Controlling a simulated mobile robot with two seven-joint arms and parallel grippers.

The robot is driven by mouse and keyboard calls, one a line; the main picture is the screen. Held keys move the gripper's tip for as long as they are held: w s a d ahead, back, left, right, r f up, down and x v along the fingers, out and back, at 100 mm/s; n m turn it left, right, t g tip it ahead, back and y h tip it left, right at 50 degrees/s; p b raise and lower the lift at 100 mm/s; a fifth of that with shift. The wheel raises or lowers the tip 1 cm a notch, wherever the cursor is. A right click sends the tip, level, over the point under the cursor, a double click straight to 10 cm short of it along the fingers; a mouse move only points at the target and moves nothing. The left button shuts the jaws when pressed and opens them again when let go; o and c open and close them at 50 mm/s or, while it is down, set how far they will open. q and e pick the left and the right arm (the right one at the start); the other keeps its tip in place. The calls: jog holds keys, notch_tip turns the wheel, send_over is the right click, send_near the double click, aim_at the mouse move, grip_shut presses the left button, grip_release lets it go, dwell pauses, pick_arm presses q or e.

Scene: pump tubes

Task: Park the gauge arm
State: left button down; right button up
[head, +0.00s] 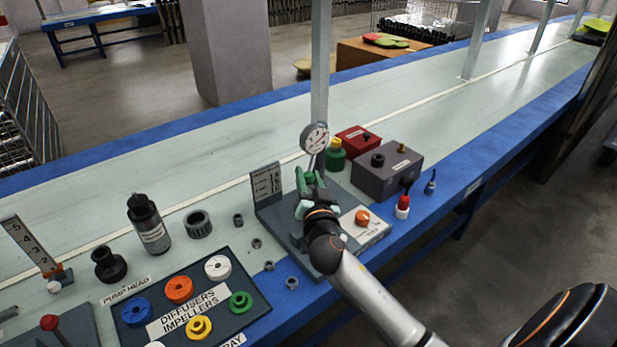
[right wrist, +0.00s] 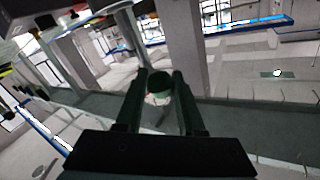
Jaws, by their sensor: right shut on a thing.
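The gauge station (head: 345,240) is a grey base with an upright lettered plate (head: 268,183) at its left and a white-faced dial gauge (head: 314,138) on a post at its back. My right gripper (head: 309,180) is over the station, just below and in front of the dial. It is shut on a green knob, which shows between the fingertips in the right wrist view (right wrist: 159,83). The gauge arm under the knob is mostly hidden by my gripper. An orange knob (head: 362,217) sits on the white label plate at the right of the base. My left gripper is not in view.
A grey box (head: 388,172), a red box (head: 357,140) and a green and yellow piece (head: 336,155) stand behind and right. A dark tray (head: 185,300) of coloured discs, a black bottle (head: 149,223) and several small rings are left.

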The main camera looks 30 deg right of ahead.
grip_shut()
dwell(0.4)
jog(key=shift+w, duration=0.1)
dwell(0.4)
